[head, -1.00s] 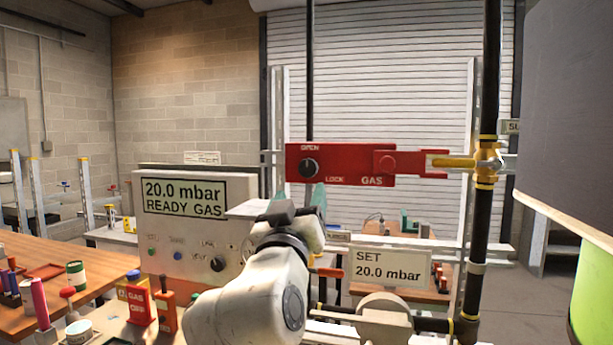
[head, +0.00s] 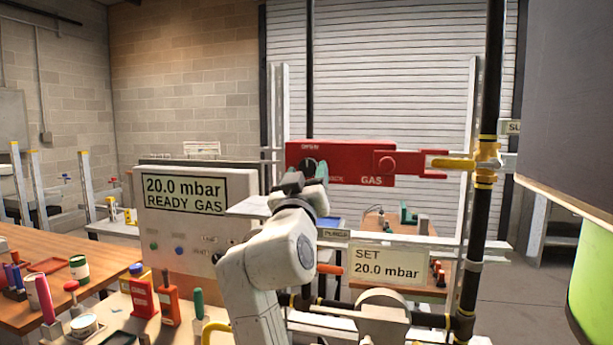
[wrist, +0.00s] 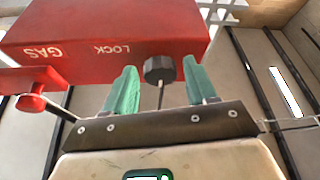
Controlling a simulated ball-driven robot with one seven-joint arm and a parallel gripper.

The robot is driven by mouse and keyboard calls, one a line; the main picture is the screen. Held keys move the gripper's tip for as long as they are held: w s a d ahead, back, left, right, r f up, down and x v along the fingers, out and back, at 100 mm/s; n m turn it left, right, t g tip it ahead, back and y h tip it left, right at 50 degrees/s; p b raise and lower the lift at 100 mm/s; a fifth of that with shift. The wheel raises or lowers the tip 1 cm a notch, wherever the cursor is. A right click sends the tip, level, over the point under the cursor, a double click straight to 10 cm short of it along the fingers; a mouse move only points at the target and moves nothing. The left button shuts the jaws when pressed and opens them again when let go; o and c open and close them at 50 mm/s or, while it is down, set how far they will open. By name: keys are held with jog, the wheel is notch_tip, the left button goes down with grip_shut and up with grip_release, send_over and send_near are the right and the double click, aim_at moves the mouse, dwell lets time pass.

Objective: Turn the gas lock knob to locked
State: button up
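The gas lock is a red box (head: 345,162) marked OPEN, LOCK and GAS, mounted on the pipework. Its dark round knob (head: 308,165) is on the left part of its face, partly hidden by my gripper in the head view. In the wrist view the knob (wrist: 159,70) shows between my two green fingertips, with a gap on each side. My gripper (wrist: 160,68) is open and holds nothing. I cannot tell how far the fingertips reach along the knob. In the head view my gripper (head: 313,171) is right at the knob.
A yellow valve handle (head: 452,163) meets the red bar's right end at a black vertical pipe (head: 482,210). A display panel (head: 190,215) reads 20.0 mbar READY GAS. A SET sign (head: 388,265) hangs below. Tools clutter the bench at lower left.

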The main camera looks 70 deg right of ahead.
jog(key=c, duration=0.9)
jog(key=shift+o, duration=0.2)
